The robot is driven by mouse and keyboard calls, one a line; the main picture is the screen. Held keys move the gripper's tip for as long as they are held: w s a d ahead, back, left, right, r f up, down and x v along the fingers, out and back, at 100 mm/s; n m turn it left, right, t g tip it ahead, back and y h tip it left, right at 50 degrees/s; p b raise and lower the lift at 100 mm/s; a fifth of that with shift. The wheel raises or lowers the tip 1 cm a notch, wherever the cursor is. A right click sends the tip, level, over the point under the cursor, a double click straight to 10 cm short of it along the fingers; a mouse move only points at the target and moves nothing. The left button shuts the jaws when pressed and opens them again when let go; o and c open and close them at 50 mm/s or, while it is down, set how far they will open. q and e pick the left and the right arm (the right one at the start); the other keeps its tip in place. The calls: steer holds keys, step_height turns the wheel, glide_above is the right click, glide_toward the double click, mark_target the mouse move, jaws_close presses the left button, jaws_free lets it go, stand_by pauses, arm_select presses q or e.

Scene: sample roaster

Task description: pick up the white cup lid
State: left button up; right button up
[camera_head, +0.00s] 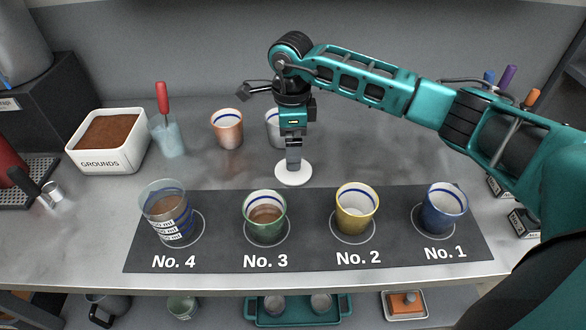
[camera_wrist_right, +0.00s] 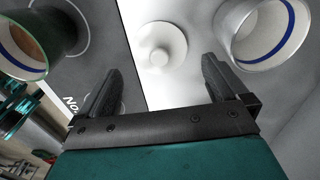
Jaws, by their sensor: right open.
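The white cup lid (camera_head: 293,174) is a round disc lying on the grey counter, just behind the dark numbered mat. In the right wrist view the lid (camera_wrist_right: 160,50) shows a raised round knob in its middle. My right gripper (camera_head: 293,162) points down over the lid in the head view. In the right wrist view its two fingers (camera_wrist_right: 160,85) are apart with nothing between them, and the lid lies ahead of the fingertips. My left gripper is in neither view.
The dark mat (camera_head: 210,262) holds the No. 4 cup (camera_head: 165,205), green cup (camera_head: 265,230), yellow cup (camera_head: 356,222) and blue cup (camera_head: 443,218). A white cup (camera_wrist_right: 262,35) stands close to the lid. A copper cup (camera_head: 227,130) and grounds bin (camera_head: 80,160) are behind left.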

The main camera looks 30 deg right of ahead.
mark_target(283, 175)
steer(key=f, duration=0.5)
steer(key=shift+s+d, duration=0.15)
steer(key=shift+s, duration=0.05)
steer(key=shift+f, duration=0.45)
steer(key=c, duration=0.8)
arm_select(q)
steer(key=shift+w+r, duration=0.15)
arm_select(e)
steer(key=shift+w+r, duration=0.1)
steer(key=shift+r, duration=0.1)
